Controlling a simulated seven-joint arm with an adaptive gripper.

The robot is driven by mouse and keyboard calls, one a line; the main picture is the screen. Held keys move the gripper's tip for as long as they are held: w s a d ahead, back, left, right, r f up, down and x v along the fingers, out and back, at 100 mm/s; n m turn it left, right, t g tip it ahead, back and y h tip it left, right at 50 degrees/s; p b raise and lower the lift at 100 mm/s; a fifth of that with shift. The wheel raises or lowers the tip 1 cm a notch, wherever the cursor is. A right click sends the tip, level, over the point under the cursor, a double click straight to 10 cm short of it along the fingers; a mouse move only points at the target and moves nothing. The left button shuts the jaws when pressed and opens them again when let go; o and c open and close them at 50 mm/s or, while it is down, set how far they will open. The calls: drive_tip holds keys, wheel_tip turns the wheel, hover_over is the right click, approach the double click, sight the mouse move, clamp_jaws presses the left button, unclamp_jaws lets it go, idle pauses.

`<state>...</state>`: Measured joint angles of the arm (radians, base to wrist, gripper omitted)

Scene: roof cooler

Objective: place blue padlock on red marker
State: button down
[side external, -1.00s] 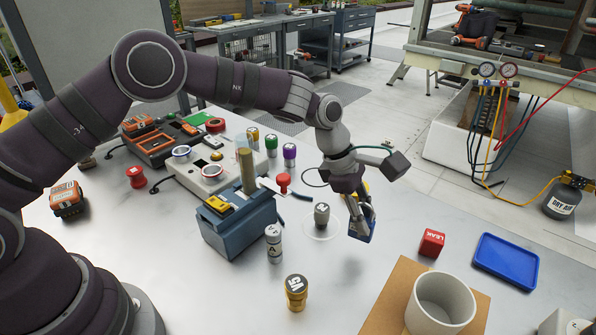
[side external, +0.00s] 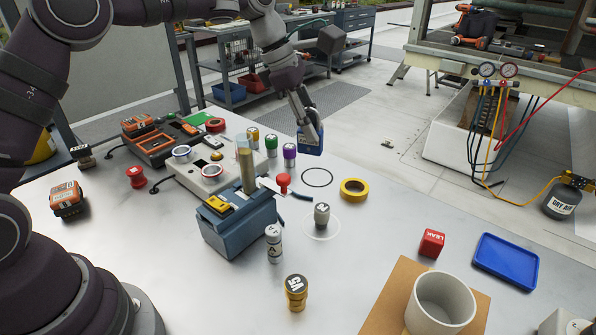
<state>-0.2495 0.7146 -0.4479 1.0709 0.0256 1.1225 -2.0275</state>
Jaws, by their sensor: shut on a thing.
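My gripper (side external: 307,125) is shut on a blue block-like thing, which I take to be the blue padlock (side external: 310,145). It is held near the table's far edge, right of the purple-topped canister; its height above the table is hard to judge. The gripper partly covers it. A small red knob-shaped piece (side external: 283,182) stands on the table nearer the camera and left of the padlock. It may be the red marker, but I cannot tell for sure. Another red piece (side external: 136,176) stands at the left, and a red cube (side external: 432,242) lies at the right.
A black ring (side external: 317,178) and a yellow tape roll (side external: 354,189) lie in front of the gripper. A grey weight (side external: 321,214) stands in a white circle. A blue vise (side external: 239,226) and several coloured canisters are to the left. A blue tray (side external: 505,261) and white cup (side external: 441,303) are right.

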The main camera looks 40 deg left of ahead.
drive_tip(key=s+a+n+t, duration=0.1)
drive_tip(key=s+a+n, duration=0.3)
drive_tip(key=a, duration=0.9)
drive_tip(key=s+a+n+y, duration=0.2)
drive_tip(key=s+a+n, duration=0.3)
drive_tip(key=s, duration=0.5)
drive_tip(key=s+a+n+y, duration=0.2)
drive_tip(key=s+a+n, duration=0.3)
drive_tip(key=s, duration=0.6)
hover_over(135, 170)
drive_tip(key=shift+t, duration=0.4)
wheel_tip(135, 170, down, 8)
drive_tip(key=shift+r, duration=0.25)
drive_tip(key=shift+f, duration=1.75)
drive_tip(key=c, duration=1)
unclamp_jaws()
drive_tip(key=shift+f, duration=0.1)
